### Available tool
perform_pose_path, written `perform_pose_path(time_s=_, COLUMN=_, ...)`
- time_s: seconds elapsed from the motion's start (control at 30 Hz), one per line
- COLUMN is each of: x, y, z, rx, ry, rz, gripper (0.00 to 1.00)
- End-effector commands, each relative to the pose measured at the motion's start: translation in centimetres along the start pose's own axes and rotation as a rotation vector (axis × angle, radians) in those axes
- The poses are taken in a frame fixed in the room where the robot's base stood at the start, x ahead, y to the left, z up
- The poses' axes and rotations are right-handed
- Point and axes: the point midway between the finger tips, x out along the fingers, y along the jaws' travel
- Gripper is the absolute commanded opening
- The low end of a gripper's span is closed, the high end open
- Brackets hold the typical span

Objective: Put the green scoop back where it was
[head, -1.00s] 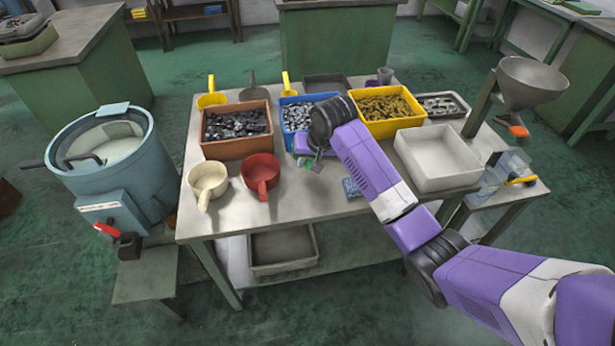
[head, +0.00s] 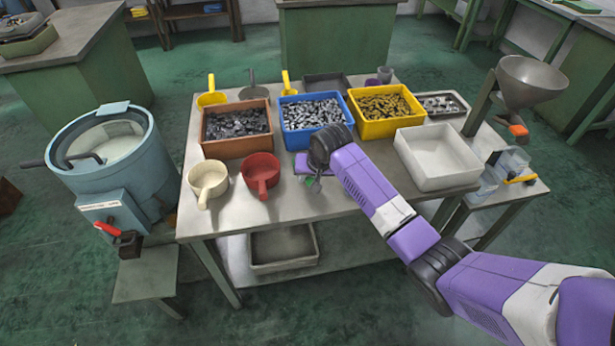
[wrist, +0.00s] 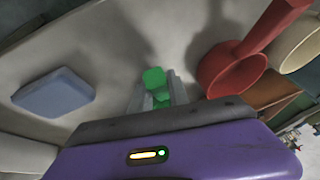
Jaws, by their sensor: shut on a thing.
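My gripper (head: 312,181) is over the front middle of the table, in front of the blue bin (head: 290,146). It is shut on the green scoop (wrist: 154,78), of which only a small green part shows between the fingers in the wrist view. A bit of green also shows below the gripper in the head view. The scoop's bowl is not clearly seen, and I cannot tell whether it touches the table. A red scoop (head: 261,173) and a cream scoop (head: 207,182) stand on the table to the left; the red one also shows in the wrist view (wrist: 232,72).
A brown bin (head: 235,147) and a yellow bin (head: 385,118) flank the blue bin, all filled with small parts. An empty white tray (head: 438,180) is at right. A blue block (wrist: 54,92) lies near my gripper. Yellow and grey scoops stand behind the bins.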

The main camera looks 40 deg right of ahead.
Motion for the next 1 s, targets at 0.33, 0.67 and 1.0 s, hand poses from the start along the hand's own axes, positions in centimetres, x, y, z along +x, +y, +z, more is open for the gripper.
perform_pose_path(time_s=0.33, x=0.0, y=0.0, z=0.0, rx=0.0, ry=-0.001, rz=0.0, gripper=0.43)
perform_pose_path(time_s=0.67, x=-2.1, y=-0.2, z=-0.1, rx=-0.001, ry=0.001, rz=-0.003, gripper=0.43)
perform_pose_path(time_s=1.0, x=-8.8, y=-0.2, z=-0.1, rx=-0.002, ry=0.002, rz=-0.003, gripper=0.43)
